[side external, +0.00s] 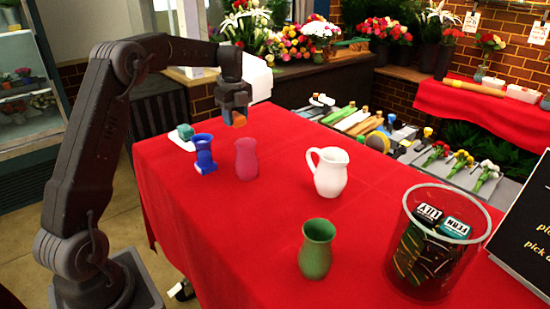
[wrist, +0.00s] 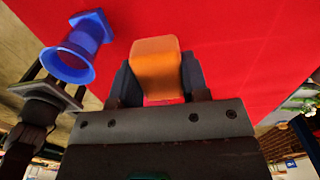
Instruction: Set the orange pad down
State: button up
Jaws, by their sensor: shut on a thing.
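The orange pad (wrist: 157,66) is a small block between the two fingers of my gripper (wrist: 156,82) in the wrist view. In the side external view, the orange pad (side external: 239,119) shows at the lower end of my gripper (side external: 234,112). My gripper is shut on it and holds it above the red-covered table (side external: 270,205), behind the blue and pink vases. The exact gap to the cloth is hard to tell.
A blue vase (side external: 203,155) and a pink vase (side external: 246,160) stand close to my gripper. A teal item on a white piece (side external: 184,135) lies at the left. A white pitcher (side external: 329,172), green vase (side external: 316,248) and clear bin (side external: 436,240) stand farther right.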

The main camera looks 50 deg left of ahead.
jog(key=shift+w+f, duration=0.15)
jog(key=shift+w, duration=0.15)
send_over(275, 157)
notch_tip(275, 157, down, 7)
jog(key=shift+s+r, duration=0.1)
jog(key=shift+r, duration=0.05)
jog(key=shift+d+f, duration=0.15)
jog(key=shift+f, duration=1.9)
jog(key=shift+f, duration=0.15)
jog(key=o, duration=0.9)
